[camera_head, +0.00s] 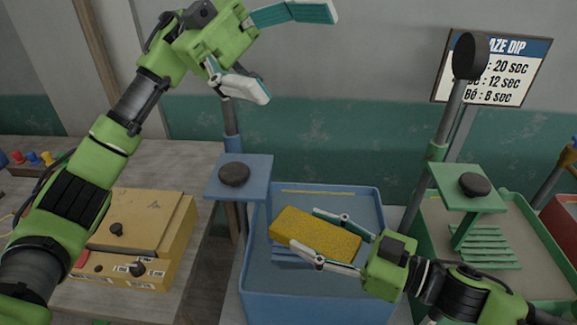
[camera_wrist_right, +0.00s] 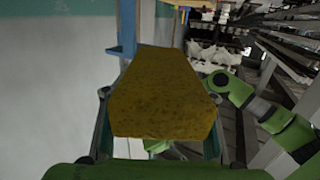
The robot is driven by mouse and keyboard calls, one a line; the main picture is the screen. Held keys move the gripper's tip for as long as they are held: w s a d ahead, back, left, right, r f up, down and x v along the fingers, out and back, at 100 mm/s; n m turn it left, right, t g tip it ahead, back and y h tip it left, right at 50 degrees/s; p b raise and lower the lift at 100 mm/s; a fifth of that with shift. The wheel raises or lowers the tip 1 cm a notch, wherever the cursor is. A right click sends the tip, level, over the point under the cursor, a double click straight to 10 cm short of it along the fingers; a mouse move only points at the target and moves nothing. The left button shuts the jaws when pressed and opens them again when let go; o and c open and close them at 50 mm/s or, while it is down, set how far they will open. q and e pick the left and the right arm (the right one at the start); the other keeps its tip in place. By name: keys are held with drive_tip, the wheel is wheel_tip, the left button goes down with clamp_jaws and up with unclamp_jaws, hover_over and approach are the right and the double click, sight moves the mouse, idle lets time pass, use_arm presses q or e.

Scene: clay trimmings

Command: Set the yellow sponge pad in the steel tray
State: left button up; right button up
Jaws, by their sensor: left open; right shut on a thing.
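The yellow sponge pad (camera_head: 312,234) is a thick rectangular block. My right gripper (camera_head: 307,229) is shut on it, one finger along each long side, and it appears held over the blue tub (camera_head: 310,305). In the right wrist view the sponge pad (camera_wrist_right: 165,95) fills the space between the fingers and hides much of what lies beyond. My left gripper (camera_head: 292,50) is open and empty, raised high in front of the wall, well apart from the sponge. I cannot make out a steel tray in either view.
A blue stand with a plate (camera_head: 248,190) rises at the tub's left. A green tub (camera_head: 545,235) with a similar green plate stands right. A yellow control box (camera_head: 140,230) sits on the grey table (camera_head: 185,155). A glaze dip sign (camera_head: 495,70) hangs on the wall.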

use_arm(q)
drive_tip(key=s+d+f+n+t+y, duration=0.2)
drive_tip(key=d+f+n+t+y, duration=0.15)
drive_tip(key=d+f, duration=0.3)
drive_tip(key=n+t+y, duration=0.6)
drive_tip(key=t+y, duration=0.4)
drive_tip(key=y, duration=0.1)
approach(288, 219)
drive_tip(key=shift+h, duration=0.25)
wheel_tip(288, 219, down, 9)
drive_tip(key=shift+a+f, duration=0.15)
drive_tip(key=shift+f, duration=0.1)
drive_tip(key=c, duration=1.2)
drive_tip(key=shift+c, duration=0.6)
use_arm(e)
drive_tip(key=o, duration=1.2)
